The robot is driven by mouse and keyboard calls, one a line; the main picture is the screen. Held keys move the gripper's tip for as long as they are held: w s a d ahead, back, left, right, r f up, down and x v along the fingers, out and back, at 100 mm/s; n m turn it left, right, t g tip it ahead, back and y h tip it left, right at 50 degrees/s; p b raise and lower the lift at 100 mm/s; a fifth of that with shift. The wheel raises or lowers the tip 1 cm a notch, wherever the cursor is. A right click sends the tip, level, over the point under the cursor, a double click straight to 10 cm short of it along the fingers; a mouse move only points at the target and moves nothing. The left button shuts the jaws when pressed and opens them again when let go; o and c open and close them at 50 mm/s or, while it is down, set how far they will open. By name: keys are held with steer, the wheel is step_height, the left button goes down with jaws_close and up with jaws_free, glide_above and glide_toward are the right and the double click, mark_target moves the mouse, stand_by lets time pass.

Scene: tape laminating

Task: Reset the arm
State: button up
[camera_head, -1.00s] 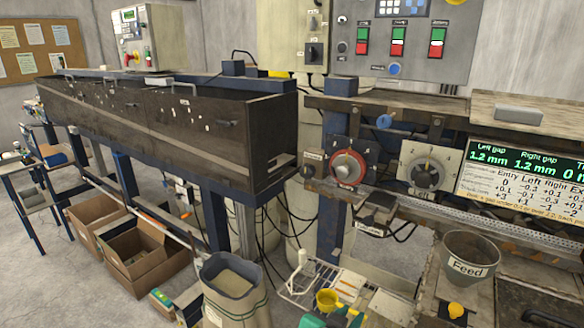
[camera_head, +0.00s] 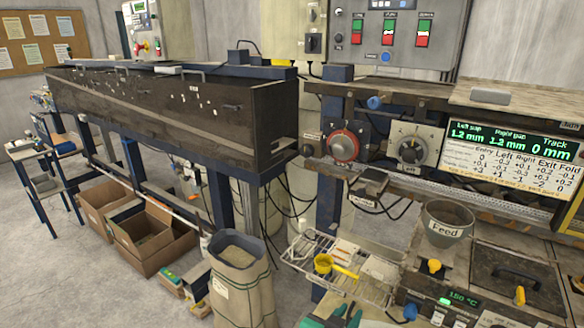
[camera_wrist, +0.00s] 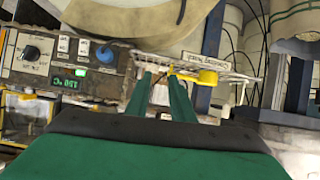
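My gripper (camera_head: 336,314) shows at the bottom edge of the head view, in front of the wire rack. In the wrist view its two green fingers (camera_wrist: 160,78) stand apart with a clear gap and nothing held between them. A yellow scoop (camera_head: 324,264) lies on the wire rack (camera_head: 300,252), apart from the gripper. The scoop also shows in the wrist view (camera_wrist: 207,77), beyond the fingertips. Most of my arm is out of view.
The Feed pot (camera_head: 448,224) and a heater box reading 150 °C (camera_head: 458,300) are on the right. A paper sack (camera_head: 241,285) stands left of the rack. A long dark trough (camera_head: 190,110) runs behind. Open floor lies at far left.

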steer(key=s+a+f+n+t+y, duration=0.2)
steer(key=s+a+f+n, duration=0.15)
steer(key=s+f, duration=0.45)
steer(key=s+a+f+n+t+y, duration=0.1)
steer(key=s+a+f+n+y, duration=0.2)
steer(key=s+f, duration=0.4)
steer(key=s+a+r+t, duration=0.1)
steer(key=s+a, duration=0.2)
steer(key=s, duration=0.7)
steer(key=s+a+r+y, duration=0.1)
steer(key=s+a, duration=0.3)
steer(key=s, duration=0.7)
steer(key=shift+m+t+y, duration=0.3)
steer(key=shift+m+t, duration=0.05)
steer(key=shift+t, duration=0.05)
